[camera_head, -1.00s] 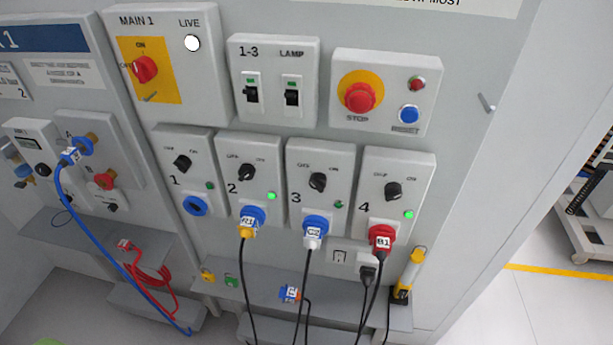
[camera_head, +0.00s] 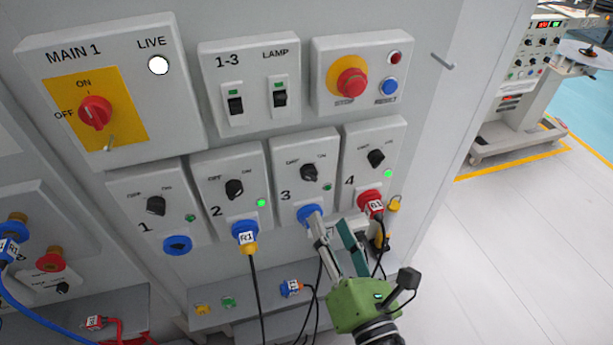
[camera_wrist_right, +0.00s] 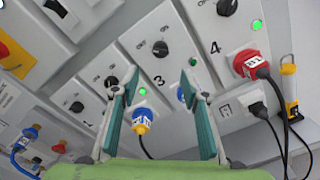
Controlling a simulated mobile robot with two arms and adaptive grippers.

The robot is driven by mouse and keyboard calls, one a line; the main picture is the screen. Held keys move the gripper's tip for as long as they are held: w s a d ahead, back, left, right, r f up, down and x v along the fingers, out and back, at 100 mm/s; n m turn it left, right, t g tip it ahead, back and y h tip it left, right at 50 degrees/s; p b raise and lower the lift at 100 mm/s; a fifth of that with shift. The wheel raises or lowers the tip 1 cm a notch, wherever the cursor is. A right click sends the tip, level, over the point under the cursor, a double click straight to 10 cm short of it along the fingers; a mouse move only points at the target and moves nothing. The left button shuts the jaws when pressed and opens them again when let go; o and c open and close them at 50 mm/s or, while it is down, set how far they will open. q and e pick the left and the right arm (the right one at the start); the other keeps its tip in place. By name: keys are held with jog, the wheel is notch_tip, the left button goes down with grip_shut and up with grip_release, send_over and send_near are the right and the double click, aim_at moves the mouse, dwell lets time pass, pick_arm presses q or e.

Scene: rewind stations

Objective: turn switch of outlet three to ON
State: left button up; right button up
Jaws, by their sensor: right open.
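I cannot tell whether a finger touches the plug. My left gripper is out of view.
Outlet two's switch (camera_head: 234,189) and outlet four's switch (camera_head: 376,158) stand on either side, each with a lit green lamp. Outlet four's red plug (camera_head: 370,202) is close to my right gripper. The stop button (camera_head: 351,83) is above. Black cables hang below the plugs.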

jog(key=p, duration=0.2)
send_near(311, 179)
jog(key=w, duration=0.2)
jog(key=p+x, duration=0.1)
jog(key=x, duration=0.5)
jog(key=shift+w+a+r+p, duration=0.1)
jog(key=shift+w+a+p, duration=0.05)
jog(key=shift+a+p, duration=0.2)
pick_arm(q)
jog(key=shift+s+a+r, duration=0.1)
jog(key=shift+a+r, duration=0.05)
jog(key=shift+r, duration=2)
pick_arm(e)
jog(key=shift+w+a, duration=0.2)
jog(key=shift+w, duration=0.5)
jog(key=c, duration=1.1)
